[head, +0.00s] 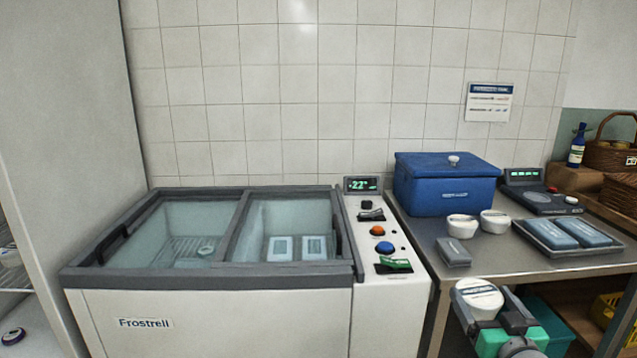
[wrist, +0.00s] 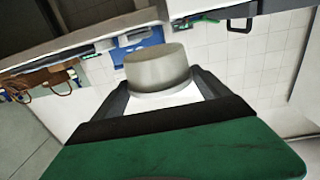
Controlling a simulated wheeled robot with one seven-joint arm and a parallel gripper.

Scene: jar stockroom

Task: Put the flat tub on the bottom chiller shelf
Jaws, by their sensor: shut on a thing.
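A white round tub with a label on its lid (head: 478,298) is held between the dark fingers of my gripper (head: 497,318), in front of the steel table. In the wrist view the tub (wrist: 157,70) sits between the two fingers (wrist: 160,98), seen from its side. My gripper is shut on it. At the left edge of the head view, a tall pale cabinet side (head: 70,130) stands beside wire shelving (head: 14,290). I cannot tell whether this is the chiller; its bottom shelf is not clearly visible.
A chest freezer (head: 210,281) with a glass top stands in the middle. The steel table (head: 440,300) holds a blue box (head: 445,190), two small white tubs (head: 462,226), a grey pack (head: 453,252), a tray (head: 540,243) and a scale (head: 545,200). A green crate (head: 550,325) is below.

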